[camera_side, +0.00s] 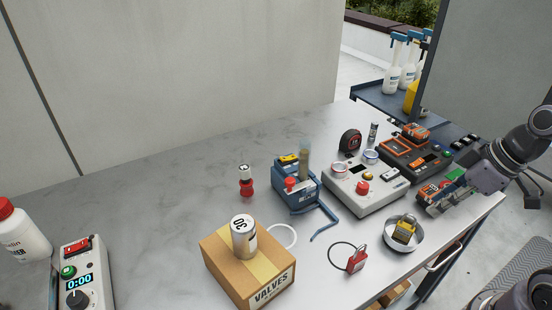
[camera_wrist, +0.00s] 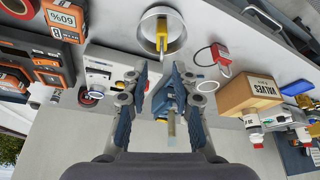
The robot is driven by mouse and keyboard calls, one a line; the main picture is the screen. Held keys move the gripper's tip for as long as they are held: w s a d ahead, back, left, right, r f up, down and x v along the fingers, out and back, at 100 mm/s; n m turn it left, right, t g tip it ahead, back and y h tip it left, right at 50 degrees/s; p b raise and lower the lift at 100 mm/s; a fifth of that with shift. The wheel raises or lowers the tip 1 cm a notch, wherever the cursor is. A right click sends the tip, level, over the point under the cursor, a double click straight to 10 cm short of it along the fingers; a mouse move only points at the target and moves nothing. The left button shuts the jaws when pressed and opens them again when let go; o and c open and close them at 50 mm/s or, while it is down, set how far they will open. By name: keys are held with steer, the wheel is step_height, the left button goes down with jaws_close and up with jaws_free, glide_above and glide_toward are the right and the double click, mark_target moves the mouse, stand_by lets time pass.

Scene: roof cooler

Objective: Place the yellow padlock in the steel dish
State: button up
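The yellow padlock (camera_side: 405,230) lies inside the round steel dish (camera_side: 389,244) near the table's right front edge. In the wrist view the padlock (camera_wrist: 162,42) also shows within the rim of the dish (camera_wrist: 146,32), at the top of the picture. My gripper (camera_side: 428,206) is at the right of the side view, above the table and to the upper right of the dish. In the wrist view my gripper (camera_wrist: 159,72) has its two fingers well apart with nothing held between them. The padlock and dish are beyond the fingertips, apart from them.
A red padlock (camera_side: 357,259) with a cable loop lies left of the dish. A cardboard box (camera_side: 250,281) with a can (camera_side: 244,236) on top stands at front. A grey control box (camera_side: 365,187) and a blue caddy (camera_side: 297,185) stand behind. The left middle tabletop is clear.

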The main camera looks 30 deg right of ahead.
steer(key=w+a+m+t+h, duration=0.1)
steer(key=w+a+m+t, duration=0.1)
steer(key=w, duration=0.5)
steer(key=shift+a+f+m+t+h, duration=0.15)
steer(key=shift+f+m+t+h, duration=0.25)
steer(key=shift+m, duration=0.7)
